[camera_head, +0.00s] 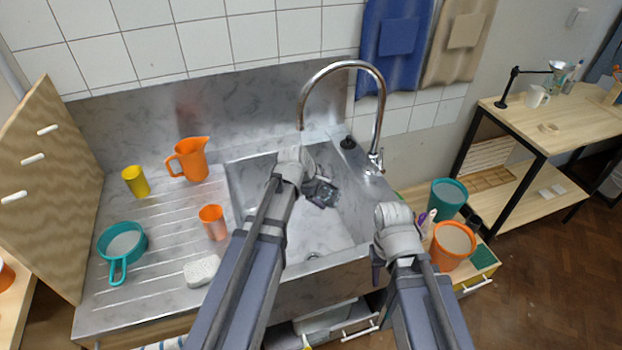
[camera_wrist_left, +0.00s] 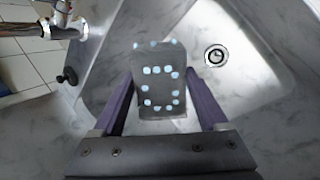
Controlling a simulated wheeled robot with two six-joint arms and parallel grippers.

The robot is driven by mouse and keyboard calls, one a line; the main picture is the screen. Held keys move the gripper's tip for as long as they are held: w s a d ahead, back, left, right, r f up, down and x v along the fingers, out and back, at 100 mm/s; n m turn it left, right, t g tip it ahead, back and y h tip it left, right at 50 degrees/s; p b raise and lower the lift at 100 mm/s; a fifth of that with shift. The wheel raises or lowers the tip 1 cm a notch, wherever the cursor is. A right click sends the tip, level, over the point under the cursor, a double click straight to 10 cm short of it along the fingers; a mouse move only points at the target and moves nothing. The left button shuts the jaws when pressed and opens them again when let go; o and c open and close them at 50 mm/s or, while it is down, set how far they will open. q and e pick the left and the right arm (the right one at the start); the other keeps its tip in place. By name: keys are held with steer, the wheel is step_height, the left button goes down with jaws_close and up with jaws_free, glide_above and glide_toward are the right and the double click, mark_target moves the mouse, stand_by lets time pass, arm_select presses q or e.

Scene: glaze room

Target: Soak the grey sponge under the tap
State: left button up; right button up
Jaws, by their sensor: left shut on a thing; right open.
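My left gripper (camera_head: 320,190) is inside the sink basin (camera_head: 240,190), shut on the grey sponge (camera_wrist_left: 158,85). In the left wrist view the sponge is a grey block with several pale blue spots on its face, held between two purple fingers. In the head view it is hard to make out among the dark fingers. The steel tap (camera_head: 380,90) arches over the basin, its spout end to the left of and behind the gripper. I see no water stream. My right gripper (camera_head: 378,270) is open at the sink's front right, mostly hidden by its own wrist.
On the drainboard are a white sponge (camera_head: 201,270), an orange cup (camera_head: 213,222), an orange jug (camera_head: 189,160), a yellow cup (camera_head: 135,181) and a teal pan (camera_head: 121,242). Teal (camera_head: 447,198) and orange (camera_head: 453,243) buckets stand right of the sink. The basin's drain (camera_wrist_left: 215,56) is uncovered.

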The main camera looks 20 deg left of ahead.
mark_target(335, 199)
steer(key=shift+r, duration=0.1)
arm_select(q)
steer(key=s+d+r+p, duration=0.2)
steer(key=s+r+p, duration=0.1)
steer(key=shift+d+r, duration=0.25)
steer(key=shift+d, duration=0.1)
steer(key=shift+s+d+r+p, duration=0.3)
steer(key=shift+s+d+p, duration=0.1)
steer(key=shift+p, duration=0.15)
steer(key=shift+w, duration=0.1)
arm_select(e)
step_height(335, 199, up, 4)
steer(key=shift+f, duration=0.1)
steer(key=shift+c, duration=0.3)
